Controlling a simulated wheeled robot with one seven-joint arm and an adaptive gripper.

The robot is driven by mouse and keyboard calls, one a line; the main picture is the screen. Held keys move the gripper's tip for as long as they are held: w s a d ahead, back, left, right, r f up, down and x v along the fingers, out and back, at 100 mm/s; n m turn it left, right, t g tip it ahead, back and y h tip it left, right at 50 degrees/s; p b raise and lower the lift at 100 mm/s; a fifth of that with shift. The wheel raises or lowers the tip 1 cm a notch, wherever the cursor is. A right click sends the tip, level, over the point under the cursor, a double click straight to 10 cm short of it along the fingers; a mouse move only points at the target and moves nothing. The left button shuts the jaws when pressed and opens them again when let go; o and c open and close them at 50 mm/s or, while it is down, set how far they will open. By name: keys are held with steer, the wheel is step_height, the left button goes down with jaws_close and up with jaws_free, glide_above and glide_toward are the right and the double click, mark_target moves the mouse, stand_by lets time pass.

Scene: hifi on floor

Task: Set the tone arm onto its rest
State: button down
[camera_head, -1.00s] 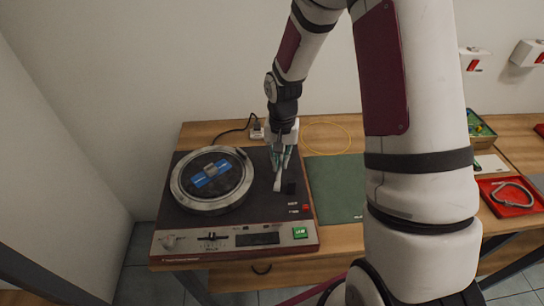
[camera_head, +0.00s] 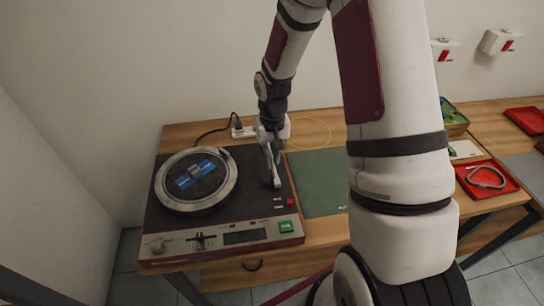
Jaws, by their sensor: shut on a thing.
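The record player (camera_head: 215,243) stands on the wooden table, with its round platter (camera_head: 160,198) at left. My gripper (camera_head: 273,160) points down over the right part of its deck. It is shut on the pale tone arm (camera_head: 276,178), whose front end points toward the front of the deck, clear of the platter. The tone arm's front end overlaps a small dark block (camera_head: 271,185) in the picture, which seems to be the rest. I cannot tell whether it touches the block or hovers above it. The tone arm's back part is hidden by my gripper.
A blue object (camera_head: 186,182) lies on the platter. A green mat (camera_head: 318,184) lies right of the player. A red tray (camera_head: 512,186) with a grey cable stands farther right, beyond my arm. A power strip (camera_head: 243,131) and a yellow cable loop (camera_head: 329,131) lie behind.

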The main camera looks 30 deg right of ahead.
steer(key=c, duration=1.7)
jaws_free()
steer(key=shift+d, duration=0.1)
steer(key=shift+o, duration=0.2)
step_height(320, 180, up, 12)
steer(key=shift+r, duration=0.1)
step_height(320, 180, up, 8)
steer(key=t, duration=0.1)
glide_above(273, 161)
steer(key=s+a, duration=0.2)
steer(key=s, duration=0.2)
steer(key=s+a+r+n+t, duration=0.2)
steer(key=s+r, duration=0.3)
steer(key=r, duration=0.1)
steer(key=s+a+r+t, duration=0.1)
steer(key=s+a+r, duration=0.1)
steer(key=s, duration=0.4)
steer(key=s+a+r+n+t, duration=0.1)
steer(key=s+a+r, duration=0.1)
steer(key=s, duration=0.4)
steer(key=shift+s+r+t, duration=0.3)
steer(key=shift+r, duration=0.25)
